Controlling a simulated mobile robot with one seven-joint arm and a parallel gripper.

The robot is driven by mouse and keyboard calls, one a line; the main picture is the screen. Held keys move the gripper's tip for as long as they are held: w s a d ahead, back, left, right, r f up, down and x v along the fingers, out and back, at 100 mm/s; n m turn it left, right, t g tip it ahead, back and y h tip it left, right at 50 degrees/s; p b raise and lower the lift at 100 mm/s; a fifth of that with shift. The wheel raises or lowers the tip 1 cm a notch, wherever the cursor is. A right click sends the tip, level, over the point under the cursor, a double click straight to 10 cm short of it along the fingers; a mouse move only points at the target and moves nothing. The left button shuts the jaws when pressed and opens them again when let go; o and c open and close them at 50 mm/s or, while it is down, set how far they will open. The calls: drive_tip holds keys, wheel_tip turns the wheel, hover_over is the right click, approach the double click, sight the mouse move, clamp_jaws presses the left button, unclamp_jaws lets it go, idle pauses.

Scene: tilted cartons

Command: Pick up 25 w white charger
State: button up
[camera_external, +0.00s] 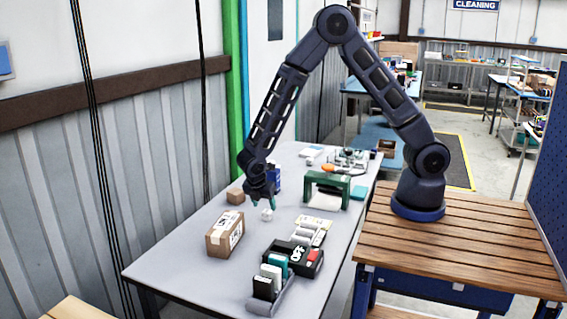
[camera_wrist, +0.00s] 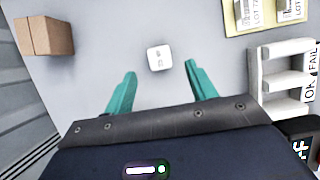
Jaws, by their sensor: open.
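The white charger (camera_external: 267,214) is a small white block on the grey table, below my gripper. In the wrist view the charger (camera_wrist: 159,58) shows its top face with faint dark print, ahead of the fingertips and roughly midway between them. My gripper (camera_external: 263,204) points down over the table close to the charger. In the wrist view my gripper (camera_wrist: 160,70) has its two teal fingers spread apart with nothing between them. The fingers look clear of the charger, though the exact height gap is hard to tell.
A small brown box (camera_wrist: 45,36) lies left of the charger. A larger labelled carton (camera_external: 225,236) stands nearer the camera. A white rack (camera_wrist: 282,75) and yellow label cards (camera_wrist: 262,14) are on the right. A green frame (camera_external: 326,186) stands behind. Bare table (camera_external: 182,250) surrounds the charger.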

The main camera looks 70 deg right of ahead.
sight(267, 211)
drive_tip(key=shift+x, duration=2.95)
drive_tip(key=shift+d+r, duration=0.1)
drive_tip(key=shift+d, duration=0.05)
drive_tip(key=c, duration=1.1)
